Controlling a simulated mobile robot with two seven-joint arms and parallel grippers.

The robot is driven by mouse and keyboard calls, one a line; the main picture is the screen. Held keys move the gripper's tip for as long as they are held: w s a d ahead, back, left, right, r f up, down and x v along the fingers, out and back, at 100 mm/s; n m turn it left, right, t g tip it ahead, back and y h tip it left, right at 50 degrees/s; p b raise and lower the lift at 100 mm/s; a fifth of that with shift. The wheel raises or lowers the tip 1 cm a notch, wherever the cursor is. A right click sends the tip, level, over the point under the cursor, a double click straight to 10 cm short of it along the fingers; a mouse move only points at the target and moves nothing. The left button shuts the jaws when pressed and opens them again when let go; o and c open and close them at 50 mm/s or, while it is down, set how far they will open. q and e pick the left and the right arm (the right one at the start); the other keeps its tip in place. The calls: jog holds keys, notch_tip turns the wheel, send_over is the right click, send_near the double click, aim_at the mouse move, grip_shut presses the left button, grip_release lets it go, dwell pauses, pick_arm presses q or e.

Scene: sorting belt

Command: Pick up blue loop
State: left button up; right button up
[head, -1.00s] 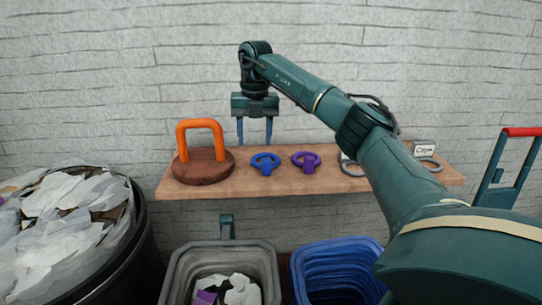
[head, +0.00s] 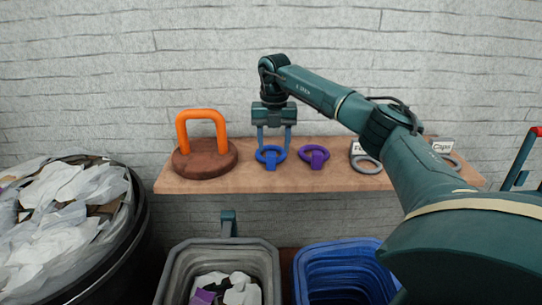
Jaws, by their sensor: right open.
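The blue loop (head: 270,157) lies on the wooden shelf (head: 340,181), between an orange handle on a round base and a purple loop. My right gripper (head: 273,148) is open and points straight down, with its two blue fingers at the two sides of the blue loop's upper part. I cannot tell whether the fingers touch the loop. My left gripper is not in view.
An orange handle on a brown base (head: 204,155) stands to the left. A purple loop (head: 314,155) and grey rings (head: 366,163) with small signs are to the right. Below are a grey bin (head: 168,290), a blue bin (head: 345,255) and a black bin (head: 140,215) of paper.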

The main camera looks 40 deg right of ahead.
aim_at(271, 154)
jog(key=shift+w+a+f+p, duration=0.1)
jog(key=shift+f+p, duration=0.1)
jog(key=shift+f, duration=0.7)
jog(key=shift+w+a+f+p, duration=0.1)
jog(key=shift+a+f+p, duration=0.05)
jog(key=shift+f, duration=0.7)
jog(key=shift+a+f+p, duration=0.1)
jog(key=shift+f+p, duration=0.1)
jog(key=shift+f, duration=0.7)
jog(key=c, duration=1.1)
